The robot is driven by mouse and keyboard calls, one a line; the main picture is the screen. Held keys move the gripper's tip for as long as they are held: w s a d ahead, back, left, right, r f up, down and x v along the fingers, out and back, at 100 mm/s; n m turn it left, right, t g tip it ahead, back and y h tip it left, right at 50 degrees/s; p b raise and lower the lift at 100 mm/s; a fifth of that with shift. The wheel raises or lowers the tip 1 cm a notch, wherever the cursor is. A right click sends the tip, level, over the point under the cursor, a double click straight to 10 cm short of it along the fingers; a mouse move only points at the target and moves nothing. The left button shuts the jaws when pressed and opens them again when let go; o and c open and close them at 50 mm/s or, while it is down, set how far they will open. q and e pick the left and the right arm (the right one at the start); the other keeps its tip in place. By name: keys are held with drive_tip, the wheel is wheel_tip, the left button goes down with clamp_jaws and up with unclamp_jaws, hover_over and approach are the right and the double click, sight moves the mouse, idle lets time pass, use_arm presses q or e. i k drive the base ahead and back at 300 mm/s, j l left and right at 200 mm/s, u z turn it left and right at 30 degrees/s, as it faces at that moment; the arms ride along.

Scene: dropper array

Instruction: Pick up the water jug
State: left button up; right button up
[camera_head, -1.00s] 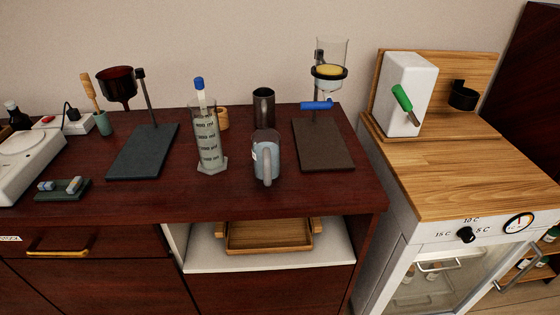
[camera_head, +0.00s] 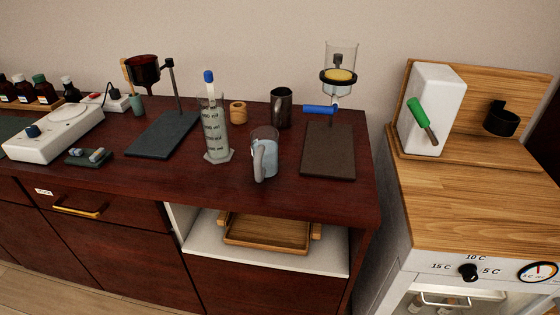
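The water jug (camera_head: 270,158) is a clear jug with pale blue water in it and a grey handle facing me. It stands upright near the front edge of the dark red-brown counter (camera_head: 310,197). A graduated cylinder (camera_head: 214,133) with a blue-topped dropper stands to its left. A dark metal cup (camera_head: 281,108) stands behind it. Neither of my grippers shows in the head view, so nothing is seen touching the jug.
A stand with a dark base plate (camera_head: 328,160) holds a glass funnel (camera_head: 340,66) right of the jug. Another stand base (camera_head: 162,135) is at left. An open shelf with a wooden tray (camera_head: 266,232) lies below the counter. A wooden-topped cabinet (camera_head: 470,205) is at right.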

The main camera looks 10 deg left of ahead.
sight(264, 140)
drive_tip(key=l, duration=1.4)
drive_tip(key=k, duration=0.05)
